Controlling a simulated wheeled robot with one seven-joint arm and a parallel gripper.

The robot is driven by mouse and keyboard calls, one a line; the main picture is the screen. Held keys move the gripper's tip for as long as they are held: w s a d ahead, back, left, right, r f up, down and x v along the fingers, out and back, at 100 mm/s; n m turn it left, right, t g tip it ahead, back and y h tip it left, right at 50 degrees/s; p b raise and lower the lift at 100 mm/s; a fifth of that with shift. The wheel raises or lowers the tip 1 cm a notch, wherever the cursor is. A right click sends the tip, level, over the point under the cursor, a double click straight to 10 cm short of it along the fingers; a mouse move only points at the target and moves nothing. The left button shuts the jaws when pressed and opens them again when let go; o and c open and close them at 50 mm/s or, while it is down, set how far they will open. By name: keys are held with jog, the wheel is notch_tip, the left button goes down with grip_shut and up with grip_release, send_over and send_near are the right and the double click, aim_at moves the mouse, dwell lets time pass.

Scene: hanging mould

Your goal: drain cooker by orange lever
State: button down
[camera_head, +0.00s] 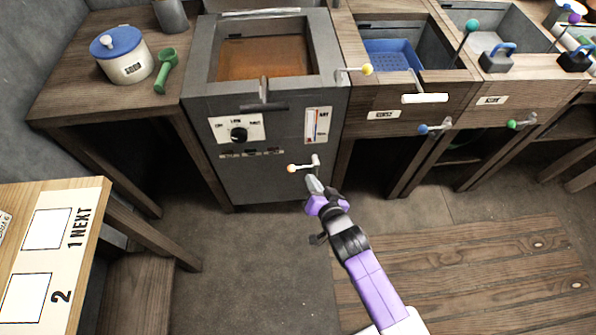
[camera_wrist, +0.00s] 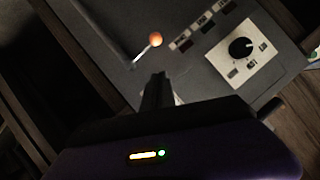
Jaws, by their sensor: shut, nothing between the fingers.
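The cooker (camera_head: 229,182) is a grey metal cabinet with an open basin of orange-brown liquid (camera_head: 264,58). Its lever with an orange ball end (camera_head: 292,168) sticks out low on the front, at the right side. In the wrist view the orange ball (camera_wrist: 155,39) shows just beyond the fingertips, with its thin rod running down to the left. My gripper (camera_head: 312,182) is just below the lever in the head view; its fingers (camera_wrist: 157,88) are shut and empty. I see no clear contact between fingers and lever.
A dial panel (camera_head: 238,130) and a gauge (camera_head: 317,126) are on the cooker front. A yellow-ball lever (camera_head: 367,69) juts at its upper right. Blue and green levers (camera_head: 424,129) stick out from the sinks to the right. The floor (camera_head: 240,260) before the cooker is clear.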

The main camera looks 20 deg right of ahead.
jog(key=w+f+b, duration=0.5)
jog(key=w+f, duration=0.1)
jog(key=w, duration=0.2)
jog(key=shift+a+b, duration=0.35)
jog(key=shift+a, duration=0.1)
jog(key=shift+w+f, duration=0.1)
jog(key=shift+f, duration=0.05)
jog(key=s+d+f+n+g+h+b, duration=0.1)
jog(key=d+f+n+h+b, duration=0.2)
jog(key=f+n+h+b, duration=0.6)
jog(key=shift+d+f+n+g+b, duration=0.35)
jog(key=shift+n+b, duration=1.05)
jog(key=shift+b, duration=4.55)
jog(key=shift+s+h, duration=0.1)
jog(key=shift+h, duration=0.2)
